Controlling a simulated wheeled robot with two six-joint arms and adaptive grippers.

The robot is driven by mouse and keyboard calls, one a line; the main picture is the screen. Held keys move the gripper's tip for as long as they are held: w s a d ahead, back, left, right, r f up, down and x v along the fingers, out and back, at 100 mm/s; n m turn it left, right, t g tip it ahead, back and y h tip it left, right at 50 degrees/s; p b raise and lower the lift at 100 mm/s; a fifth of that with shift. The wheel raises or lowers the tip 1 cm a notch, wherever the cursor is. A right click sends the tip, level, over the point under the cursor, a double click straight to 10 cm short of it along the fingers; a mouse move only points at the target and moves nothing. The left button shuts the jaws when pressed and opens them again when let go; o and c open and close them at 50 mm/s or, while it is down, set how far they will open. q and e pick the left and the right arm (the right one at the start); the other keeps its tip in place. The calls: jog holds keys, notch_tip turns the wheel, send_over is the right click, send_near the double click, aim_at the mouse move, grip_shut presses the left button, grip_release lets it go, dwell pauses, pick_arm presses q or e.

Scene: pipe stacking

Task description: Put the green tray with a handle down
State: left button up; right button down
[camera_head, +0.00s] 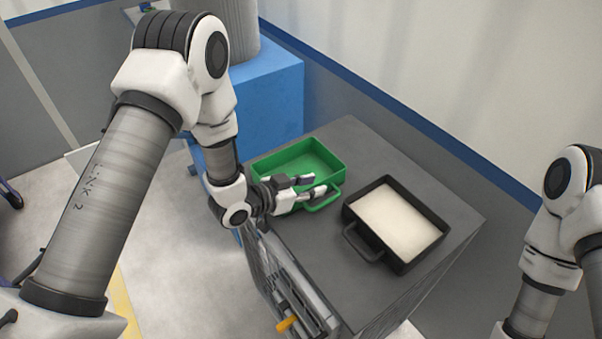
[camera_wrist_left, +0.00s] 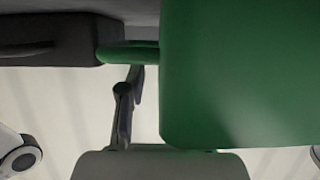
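The green tray (camera_head: 322,156) is a shallow, empty rectangular tray with a loop handle (camera_head: 330,201) on its near side. In the head view it is at the left end of the grey table top; I cannot tell whether its base touches the table. My left gripper (camera_head: 312,187) reaches in from the left with its fingers at the handle, closed about it. In the left wrist view the tray (camera_wrist_left: 240,75) fills the right side. Its handle (camera_wrist_left: 125,53) covers the fingertips there. My right gripper is out of view.
A black tray (camera_head: 378,255) with pale contents stands just right of the green tray on the grey table (camera_head: 455,212). A blue block (camera_head: 270,95) stands behind on the left. Bare table top lies behind and right of the black tray.

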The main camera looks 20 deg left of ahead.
pick_arm(q)
jog(key=shift+w+d+f, duration=0.2)
jog(key=shift+w+d, duration=0.05)
jog(key=shift+w, duration=0.05)
jog(key=shift+s+a, duration=0.1)
jog(key=shift+c, duration=0.3)
jog(key=shift+s+a+r, duration=0.1)
grip_shut()
jog(key=shift+r, duration=0.1)
